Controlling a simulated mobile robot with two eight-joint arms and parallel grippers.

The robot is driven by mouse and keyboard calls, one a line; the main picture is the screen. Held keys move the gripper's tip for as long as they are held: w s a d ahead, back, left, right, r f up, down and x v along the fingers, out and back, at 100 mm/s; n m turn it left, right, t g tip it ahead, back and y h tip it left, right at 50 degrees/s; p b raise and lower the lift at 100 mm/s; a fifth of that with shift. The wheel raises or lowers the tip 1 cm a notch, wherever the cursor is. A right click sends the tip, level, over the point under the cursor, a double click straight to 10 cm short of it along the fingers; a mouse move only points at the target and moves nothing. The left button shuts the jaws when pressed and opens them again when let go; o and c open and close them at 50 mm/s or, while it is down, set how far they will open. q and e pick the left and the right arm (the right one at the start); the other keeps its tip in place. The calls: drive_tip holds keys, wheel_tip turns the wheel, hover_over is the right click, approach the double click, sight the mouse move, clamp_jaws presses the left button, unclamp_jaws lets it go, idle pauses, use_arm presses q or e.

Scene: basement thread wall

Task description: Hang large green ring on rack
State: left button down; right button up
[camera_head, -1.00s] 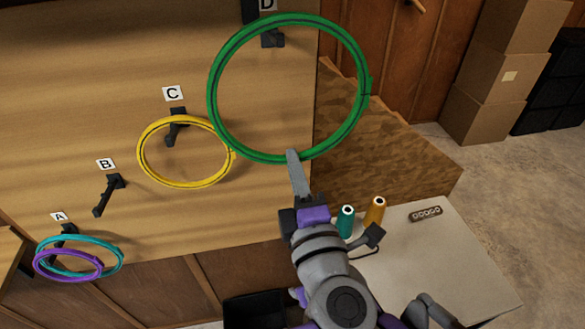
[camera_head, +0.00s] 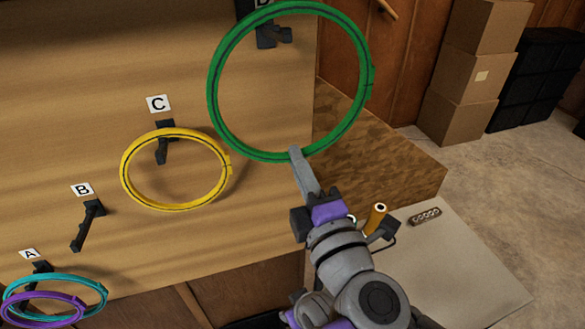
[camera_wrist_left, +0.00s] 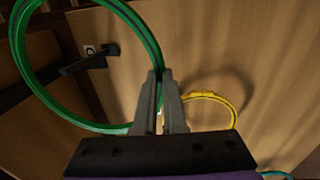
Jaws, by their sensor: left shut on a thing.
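The large green ring (camera_head: 218,110) is held upright in front of the wooden board, and it also shows in the left wrist view (camera_wrist_left: 70,115). My left gripper (camera_head: 296,153) is shut on the bottom of the ring. Hook D (camera_head: 270,36) of the rack shows through the upper part of the ring; its label is partly covered by the ring's rim. In the left wrist view the hook (camera_wrist_left: 88,62) also appears within the ring's outline. I cannot tell whether ring and hook touch. My right gripper is not in view.
A yellow ring (camera_head: 128,185) hangs on hook C (camera_head: 163,150). Hook B (camera_head: 88,225) is bare. Teal (camera_head: 98,285) and purple (camera_head: 35,323) rings hang at A. A table (camera_head: 470,270) with a thread spool (camera_head: 375,217) stands right of my arm. Cardboard boxes (camera_head: 465,75) stand behind.

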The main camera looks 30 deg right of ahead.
use_arm(q)
drive_tip(key=w+d+f+b, duration=0.2)
drive_tip(key=w+f+b, duration=0.1)
drive_tip(key=w, duration=0.7)
drive_tip(key=shift+d+f+b, duration=0.25)
drive_tip(key=shift+f+b, duration=0.05)
drive_tip(key=shift+f, duration=0.25)
drive_tip(key=shift+w, duration=0.1)
drive_tip(key=c, duration=0.7)
unclamp_jaws()
drive_tip(key=shift+r+p+v, duration=0.2)
drive_tip(key=shift+p+v, duration=0.05)
drive_tip(key=shift+v, duration=1.25)
drive_tip(key=shift+r+p+v, duration=0.15)
drive_tip(key=shift+p+v, duration=0.1)
drive_tip(key=shift+v, duration=1.25)
drive_tip(key=shift+r+p+v, duration=0.2)
drive_tip(key=shift+p+v, duration=0.05)
drive_tip(key=shift+v, duration=1.25)
